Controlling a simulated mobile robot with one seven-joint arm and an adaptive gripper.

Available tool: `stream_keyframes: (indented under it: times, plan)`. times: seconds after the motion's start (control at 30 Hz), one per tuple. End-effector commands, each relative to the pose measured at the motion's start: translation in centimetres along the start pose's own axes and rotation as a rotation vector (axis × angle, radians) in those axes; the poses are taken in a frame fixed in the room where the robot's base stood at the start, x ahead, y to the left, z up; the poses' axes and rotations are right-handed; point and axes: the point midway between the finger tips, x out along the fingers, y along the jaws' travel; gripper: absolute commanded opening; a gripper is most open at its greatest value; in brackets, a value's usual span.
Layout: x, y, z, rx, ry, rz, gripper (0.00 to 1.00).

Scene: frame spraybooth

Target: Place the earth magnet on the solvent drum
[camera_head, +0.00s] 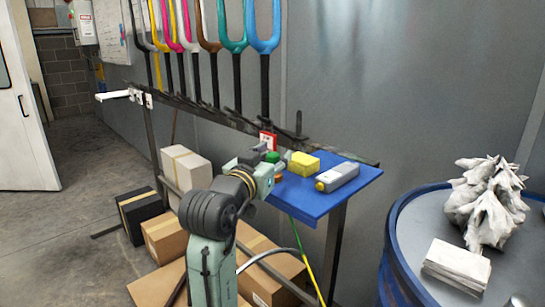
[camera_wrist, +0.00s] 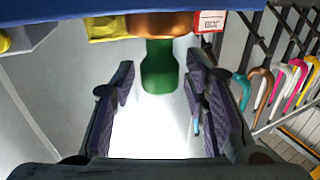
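What looks like the earth magnet, with a green upper part (camera_head: 272,157) and a copper-coloured base, is on the blue table behind my gripper. In the wrist view its green part (camera_wrist: 158,70) points towards me, with the copper base (camera_wrist: 160,24) at the table. My gripper (camera_wrist: 158,82) is open, its dark fingers on either side of the green part's line, with gaps visible on both sides. I cannot tell how deep it is between them. In the head view my gripper (camera_head: 262,163) partly hides the magnet. The blue solvent drum (camera_head: 391,238) stands at the right.
The blue table (camera_head: 310,202) holds a yellow block (camera_head: 303,164), a grey yellow-capped device (camera_head: 337,176) and a red-white card (camera_head: 268,141). Crumpled cloth (camera_head: 488,205) and a white stack (camera_head: 456,266) lie on the drum, with bare lid around them. Boxes (camera_head: 187,171) crowd the floor.

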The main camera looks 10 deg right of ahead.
Motion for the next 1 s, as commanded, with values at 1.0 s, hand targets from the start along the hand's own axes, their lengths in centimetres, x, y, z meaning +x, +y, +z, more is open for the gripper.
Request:
stream_keyframes:
  times: [1.0]
  plan:
    - [-11.2, 0.0, -0.3, 0.001, 0.003, -0.001, 0.44]
